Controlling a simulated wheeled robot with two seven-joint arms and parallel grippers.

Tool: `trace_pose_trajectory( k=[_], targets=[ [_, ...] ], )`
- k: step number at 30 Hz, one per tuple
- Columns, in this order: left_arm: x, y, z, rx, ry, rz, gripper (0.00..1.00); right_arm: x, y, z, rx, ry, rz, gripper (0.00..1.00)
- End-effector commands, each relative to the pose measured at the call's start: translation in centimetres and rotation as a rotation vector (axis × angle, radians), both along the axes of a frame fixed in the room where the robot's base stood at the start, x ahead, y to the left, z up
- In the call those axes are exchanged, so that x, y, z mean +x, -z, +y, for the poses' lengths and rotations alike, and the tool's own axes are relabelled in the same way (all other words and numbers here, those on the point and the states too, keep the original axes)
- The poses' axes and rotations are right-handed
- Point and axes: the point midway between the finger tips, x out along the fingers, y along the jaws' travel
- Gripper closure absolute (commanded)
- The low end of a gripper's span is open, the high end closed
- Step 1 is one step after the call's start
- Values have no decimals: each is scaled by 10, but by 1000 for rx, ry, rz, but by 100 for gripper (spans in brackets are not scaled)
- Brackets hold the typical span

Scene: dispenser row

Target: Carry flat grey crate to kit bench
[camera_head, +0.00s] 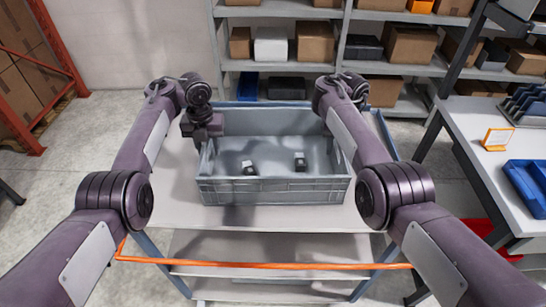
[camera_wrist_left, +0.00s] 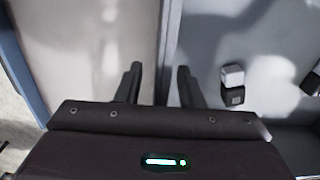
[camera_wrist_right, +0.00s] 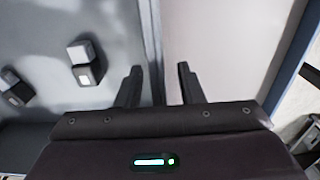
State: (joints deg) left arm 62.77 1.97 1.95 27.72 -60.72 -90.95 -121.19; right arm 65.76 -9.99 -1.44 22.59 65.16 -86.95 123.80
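The flat grey crate (camera_head: 275,192) stands on the table (camera_head: 180,185) in front of me, with two small dark items with pale faces inside. My left gripper (camera_wrist_left: 160,82) is open at the crate's left wall (camera_wrist_left: 170,40). The wall runs between its fingers, with a gap showing on one side. My right gripper (camera_wrist_right: 160,82) is open at the crate's right wall (camera_wrist_right: 152,40) in the same way. In the head view my right gripper is hidden behind its arm. I cannot tell how deep the fingertips reach. The kit bench (camera_head: 470,125) is at the right.
The bench carries a blue tray (camera_head: 527,185), an orange-framed sign (camera_head: 497,139) and a dark slotted rack (camera_head: 524,104). Shelves with cardboard boxes (camera_head: 410,45) stand behind the table. An orange bar (camera_head: 270,266) crosses the table's near side. Floor shows between table and bench.

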Motion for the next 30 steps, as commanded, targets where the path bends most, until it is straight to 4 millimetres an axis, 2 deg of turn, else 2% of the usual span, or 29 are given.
trace_pose_trajectory(
  k=[3, 11, 30],
  targets=[
    [0, 0, 0, 0, 0, 0, 67, 0, 0, 0, 0, 0, 0, 67],
    [0, 0, 0, 0, 0, 0, 100, 0, 0, 0, 0, 0, 0, 100],
    [0, -1, 0, 0, 0, 0, 100, 0, 0, 0, 0, 0, 0, 100]
  ],
)
